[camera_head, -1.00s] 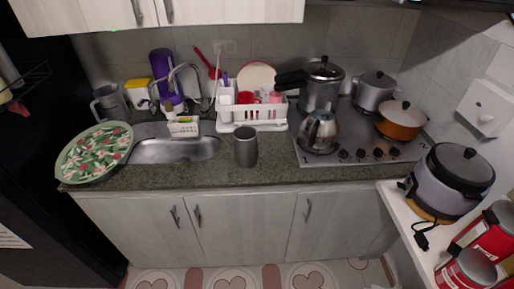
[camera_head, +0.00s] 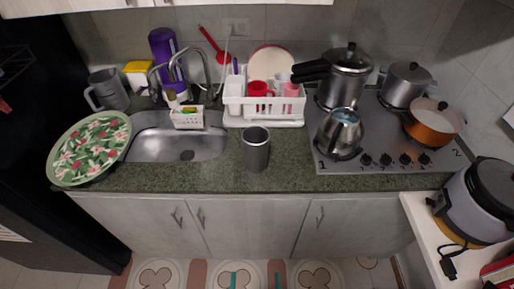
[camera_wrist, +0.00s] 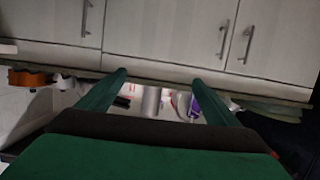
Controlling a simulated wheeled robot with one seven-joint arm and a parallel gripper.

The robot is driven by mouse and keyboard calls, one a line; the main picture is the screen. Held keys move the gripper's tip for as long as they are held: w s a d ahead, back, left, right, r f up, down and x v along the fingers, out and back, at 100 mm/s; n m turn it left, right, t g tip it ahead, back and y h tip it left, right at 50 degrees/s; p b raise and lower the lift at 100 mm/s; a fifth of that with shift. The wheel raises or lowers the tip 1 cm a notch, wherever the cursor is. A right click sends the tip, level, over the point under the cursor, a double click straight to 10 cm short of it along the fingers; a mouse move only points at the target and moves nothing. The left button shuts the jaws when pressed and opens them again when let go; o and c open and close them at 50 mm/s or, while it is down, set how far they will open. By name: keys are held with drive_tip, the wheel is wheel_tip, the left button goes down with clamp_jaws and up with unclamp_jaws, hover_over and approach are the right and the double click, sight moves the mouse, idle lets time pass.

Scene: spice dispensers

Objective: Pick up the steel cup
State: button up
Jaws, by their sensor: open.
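The steel cup (camera_head: 256,152), a plain grey cylinder, stands upright on the green stone counter (camera_head: 210,178), between the sink and the stove, in front of the dish rack. In the wrist view, which looks upside down, a grey cylinder that seems to be the cup (camera_wrist: 151,101) shows between my fingers, farther off. My gripper (camera_wrist: 160,76) is open and empty, its two green fingers spread wide apart. In the head view its fingertips (camera_head: 256,280) show as two teal strips at the bottom edge, in front of the cabinets and apart from the cup.
A white dish rack (camera_head: 263,108) stands behind the cup. The sink (camera_head: 180,145) is to its left, the stove (camera_head: 385,160) with a kettle (camera_head: 340,132) to its right. A floral tray (camera_head: 90,148) lies at far left. Cabinet doors (camera_head: 245,225) front the counter.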

drive_tip(key=w+r, duration=0.1)
drive_tip(key=w, duration=0.7)
drive_tip(key=m+g+h, duration=0.1)
approach(255, 158)
drive_tip(key=x, duration=0.9)
drive_tip(key=shift+w+f, duration=0.1)
drive_tip(key=shift+w, duration=0.05)
drive_tip(key=shift+g, duration=0.3)
drive_tip(key=shift+x, duration=2.65)
drive_tip(key=shift+f, duration=0.2)
drive_tip(key=c, duration=1.4)
drive_tip(key=shift+r, duration=0.2)
